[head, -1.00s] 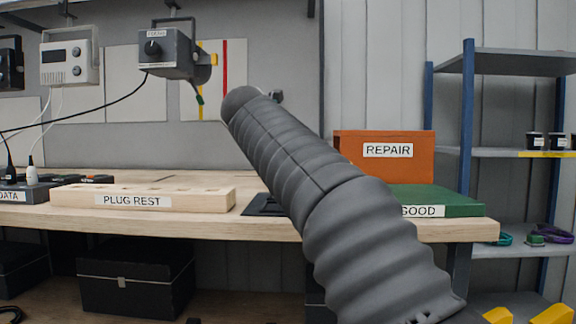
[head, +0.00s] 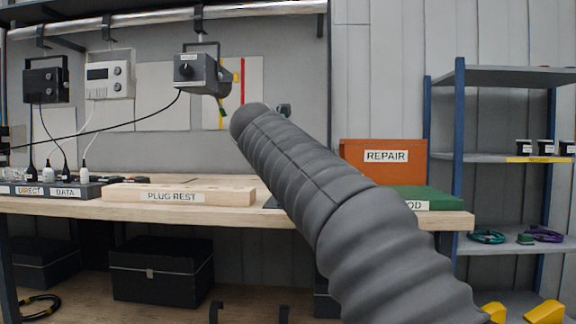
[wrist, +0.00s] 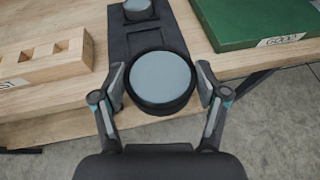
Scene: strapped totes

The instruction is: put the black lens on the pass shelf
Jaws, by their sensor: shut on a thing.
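In the wrist view my gripper (wrist: 162,88) has its two fingers against the sides of a round black lens (wrist: 162,107) with a grey-blue face. The lens hides part of the dark tray (wrist: 120,45) behind it; I cannot tell how high it is above it. A second, smaller-looking round piece (wrist: 138,10) with a similar face sits at the tray's far end. In the head view my own arm hides the gripper and lens. The blue-posted rack stands at right; its middle shelf (head: 490,157) has a yellow label strip too small to read.
A wooden plug rest (head: 225,196) lies on the bench (head: 330,218). An orange REPAIR box (head: 350,150) and a green box (head: 445,198), marked GOOD in the wrist view, are at its right end. Small dark-and-white cups (head: 520,147) and coiled cables (head: 487,236) occupy the rack.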

